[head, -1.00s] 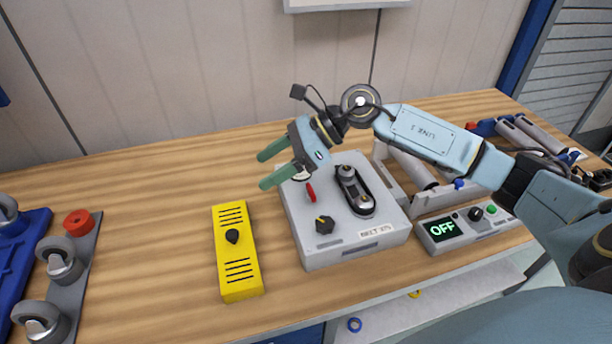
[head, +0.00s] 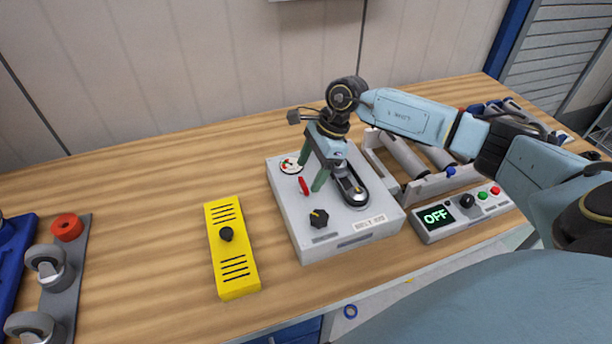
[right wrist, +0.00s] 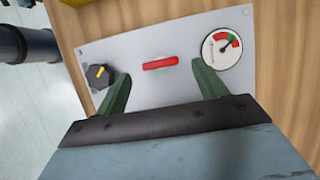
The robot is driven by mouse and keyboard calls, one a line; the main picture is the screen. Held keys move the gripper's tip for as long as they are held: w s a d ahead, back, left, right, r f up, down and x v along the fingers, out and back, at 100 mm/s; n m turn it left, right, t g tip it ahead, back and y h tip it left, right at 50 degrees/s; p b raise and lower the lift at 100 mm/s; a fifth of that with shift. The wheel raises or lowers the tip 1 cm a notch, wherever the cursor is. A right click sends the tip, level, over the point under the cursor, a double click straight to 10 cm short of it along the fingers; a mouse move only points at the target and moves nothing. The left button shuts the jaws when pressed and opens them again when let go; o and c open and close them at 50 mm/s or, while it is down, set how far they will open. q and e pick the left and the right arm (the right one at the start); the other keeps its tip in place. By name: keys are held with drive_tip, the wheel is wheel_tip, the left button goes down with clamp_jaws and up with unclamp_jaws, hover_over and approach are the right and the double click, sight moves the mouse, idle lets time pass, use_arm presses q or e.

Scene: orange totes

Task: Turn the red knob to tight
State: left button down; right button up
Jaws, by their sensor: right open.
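The red knob (head: 303,185) is a narrow red bar on top of a light grey box (head: 285,215). It also shows in the right wrist view (right wrist: 160,63), lying nearly level across the picture. A round gauge (head: 291,166) with red and green zones sits beside it, also clear in the right wrist view (right wrist: 226,46). My right gripper (head: 311,176) points down over the box. Its green fingers are open and apart, one on each side of the red knob in the right wrist view (right wrist: 160,88), with nothing between them held. My left gripper is not in view.
A yellow box (head: 232,250) stands left. A panel reading OFF (head: 437,217) and rollers (head: 405,155) stand right. Casters (head: 47,262) lie far left. The table behind the yellow box is clear.

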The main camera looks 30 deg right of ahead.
sight(304, 183)
drive_tip(key=shift+x, duration=1.6)
drive_tip(key=c, duration=1)
